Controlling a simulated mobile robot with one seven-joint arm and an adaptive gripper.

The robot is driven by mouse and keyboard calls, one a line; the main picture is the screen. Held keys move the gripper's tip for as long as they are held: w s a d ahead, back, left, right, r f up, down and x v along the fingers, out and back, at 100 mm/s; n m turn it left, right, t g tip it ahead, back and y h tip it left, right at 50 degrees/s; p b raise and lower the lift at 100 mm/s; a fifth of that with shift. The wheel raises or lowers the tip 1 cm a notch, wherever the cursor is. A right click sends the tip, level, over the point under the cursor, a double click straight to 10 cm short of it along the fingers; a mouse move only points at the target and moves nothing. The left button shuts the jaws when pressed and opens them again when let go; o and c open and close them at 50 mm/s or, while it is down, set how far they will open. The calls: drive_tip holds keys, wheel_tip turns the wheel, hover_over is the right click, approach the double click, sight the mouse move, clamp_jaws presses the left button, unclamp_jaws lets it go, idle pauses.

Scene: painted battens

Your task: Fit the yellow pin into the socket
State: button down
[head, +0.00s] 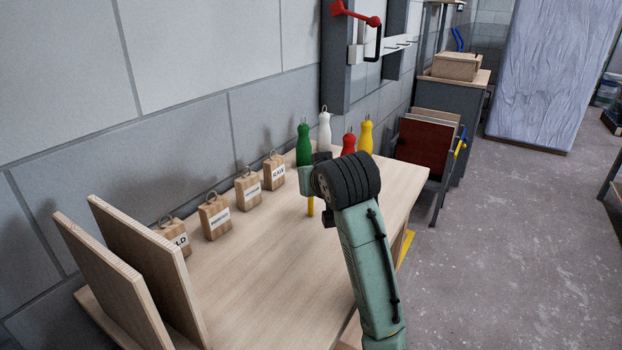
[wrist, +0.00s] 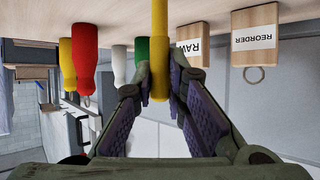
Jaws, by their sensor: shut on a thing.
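The yellow pin (head: 310,206) hangs upright below my gripper (head: 308,183) over the wooden bench in the head view. In the wrist view, my gripper (wrist: 160,78) is shut on the yellow pin (wrist: 159,30), which sits between the two purple-padded fingers and runs up out of the top of the picture. The pin's lower end looks near the bench top in the head view; I cannot tell whether it touches. I cannot make out a socket in either view.
Labelled wooden blocks with rings (head: 248,190) stand along the wall side of the bench (head: 270,270). Green (head: 304,145), white (head: 324,130), red (head: 348,143) and yellow (head: 366,136) bottle-shaped pieces stand behind my gripper. Two upright boards (head: 145,270) are at the near left. The bench middle is clear.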

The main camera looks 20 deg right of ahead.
drive_tip(key=c, duration=1.6)
unclamp_jaws()
